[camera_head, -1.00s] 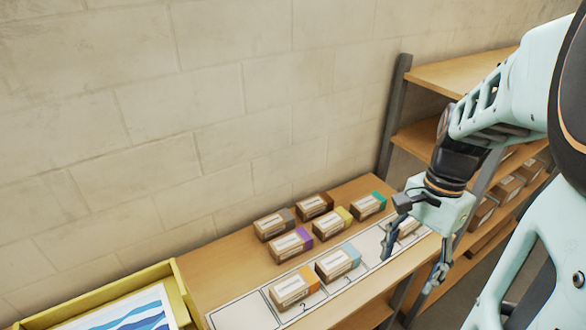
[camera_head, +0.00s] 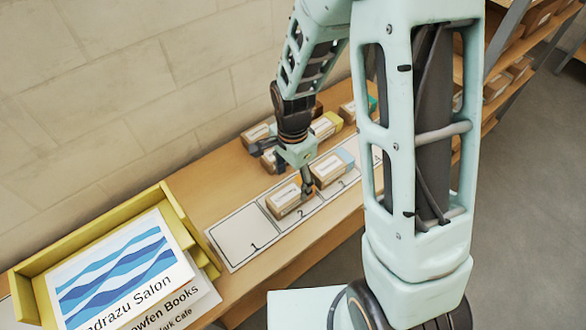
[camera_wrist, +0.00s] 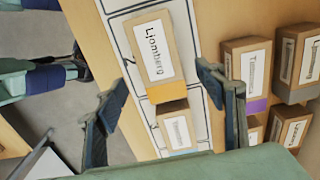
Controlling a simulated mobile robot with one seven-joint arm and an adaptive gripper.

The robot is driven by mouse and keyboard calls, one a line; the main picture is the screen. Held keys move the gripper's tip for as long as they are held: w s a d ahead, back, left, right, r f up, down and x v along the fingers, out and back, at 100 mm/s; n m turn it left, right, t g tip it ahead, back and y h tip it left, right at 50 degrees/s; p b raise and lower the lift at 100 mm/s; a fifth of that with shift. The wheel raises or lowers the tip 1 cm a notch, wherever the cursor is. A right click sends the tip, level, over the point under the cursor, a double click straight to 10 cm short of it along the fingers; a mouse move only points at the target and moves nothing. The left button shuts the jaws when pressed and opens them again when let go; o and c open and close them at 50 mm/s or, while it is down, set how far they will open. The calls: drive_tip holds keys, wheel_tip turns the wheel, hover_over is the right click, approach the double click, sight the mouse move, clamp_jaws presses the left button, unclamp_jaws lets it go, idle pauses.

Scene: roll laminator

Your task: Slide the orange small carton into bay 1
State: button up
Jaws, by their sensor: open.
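The orange small carton (camera_head: 283,201) is brown with a white label and an orange end band, and lies in bay 2. In the wrist view the carton (camera_wrist: 153,50) shows its orange band toward my gripper (camera_wrist: 160,82). My gripper is open, its fingers spread to either side near the band end. In the head view my gripper (camera_head: 307,186) is above the row at the carton's right end and partly hides it. I cannot tell whether it touches. Bay 1 (camera_head: 240,236), left of the carton, is an empty white marked rectangle.
A carton with a light-blue band (camera_head: 330,168) lies right beside the orange one. Several other cartons, including a purple-banded one (camera_wrist: 246,72), stand behind the row. A yellow tray (camera_head: 184,222) with printed sheets stands left of bay 1. My arm hides the shelf's right part.

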sight(293, 190)
drive_tip(key=shift+f, duration=3.35)
drive_tip(key=shift+c, duration=0.5)
drive_tip(key=c, duration=1.2)
drive_tip(key=shift+s+a+b, duration=0.3)
drive_tip(key=shift+s+a, duration=1.1)
drive_tip(key=shift+a, duration=0.6)
drive_tip(key=shift+s+a+b, duration=0.25)
drive_tip(key=shift+s+a, duration=1.1)
drive_tip(key=shift+a, duration=0.7)
drive_tip(key=shift+s+a+b, duration=0.3)
drive_tip(key=shift+s+a, duration=1.1)
drive_tip(key=shift+a, duration=0.6)
drive_tip(key=shift+c, duration=0.2)
drive_tip(key=o, duration=1.8)
drive_tip(key=shift+r, duration=0.1)
drive_tip(key=shift+r+p, duration=2.3)
drive_tip(key=shift+r, duration=0.65)
